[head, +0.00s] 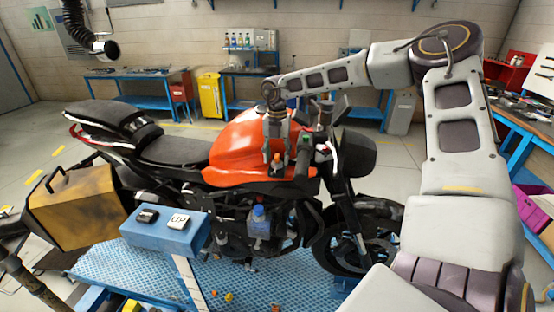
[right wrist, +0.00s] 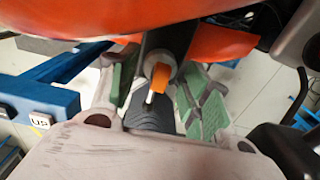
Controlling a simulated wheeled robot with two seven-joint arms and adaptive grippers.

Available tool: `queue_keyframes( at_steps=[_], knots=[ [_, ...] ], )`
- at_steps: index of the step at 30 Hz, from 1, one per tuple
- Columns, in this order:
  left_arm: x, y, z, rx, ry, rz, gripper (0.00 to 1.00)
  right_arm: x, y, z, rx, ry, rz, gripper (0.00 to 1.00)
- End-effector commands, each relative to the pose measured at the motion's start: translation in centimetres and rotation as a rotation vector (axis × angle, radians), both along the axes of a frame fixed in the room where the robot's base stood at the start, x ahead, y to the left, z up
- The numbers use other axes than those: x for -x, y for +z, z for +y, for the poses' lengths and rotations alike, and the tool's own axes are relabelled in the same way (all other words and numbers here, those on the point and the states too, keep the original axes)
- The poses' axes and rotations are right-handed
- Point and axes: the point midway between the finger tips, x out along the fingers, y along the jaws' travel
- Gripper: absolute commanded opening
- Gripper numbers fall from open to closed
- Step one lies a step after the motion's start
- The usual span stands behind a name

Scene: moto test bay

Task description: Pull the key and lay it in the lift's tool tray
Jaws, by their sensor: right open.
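The key, with a small orange head (head: 277,159), is at the front of the motorcycle's orange tank (head: 238,150). In the right wrist view the orange key head (right wrist: 161,76) sits in front of a round metal collar, with a thin pale piece below it. My right gripper (head: 287,165) reaches down over the tank front, its fingers on either side of the key. The right wrist view shows its green pads apart, with gaps beside the key (right wrist: 160,88). My left gripper is out of view. I cannot clearly make out the lift's tool tray.
A blue control box (head: 165,232) marked UP stands before the motorcycle. The blue tread-plate lift (head: 120,262) lies under the bike, with small loose pieces on it. A yellow-black case (head: 80,205) is at left. Handlebar and headlight (head: 355,152) are close right of my gripper.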

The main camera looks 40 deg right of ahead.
Motion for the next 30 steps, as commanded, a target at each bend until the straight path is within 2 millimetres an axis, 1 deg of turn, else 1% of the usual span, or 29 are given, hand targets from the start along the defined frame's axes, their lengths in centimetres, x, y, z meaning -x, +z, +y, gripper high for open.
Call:
queue_keyframes(
  at_steps=[19,29,30],
  knots=[
    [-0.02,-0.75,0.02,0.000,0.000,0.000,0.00,-0.02,-0.04,0.01,0.000,0.000,0.000,0.48],
    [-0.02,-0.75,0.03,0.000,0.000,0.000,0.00,-0.01,0.02,0.01,0.000,0.000,0.000,0.48],
    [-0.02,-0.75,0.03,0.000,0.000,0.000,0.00,-0.02,0.02,0.01,0.000,0.000,0.000,0.44]
  ],
)
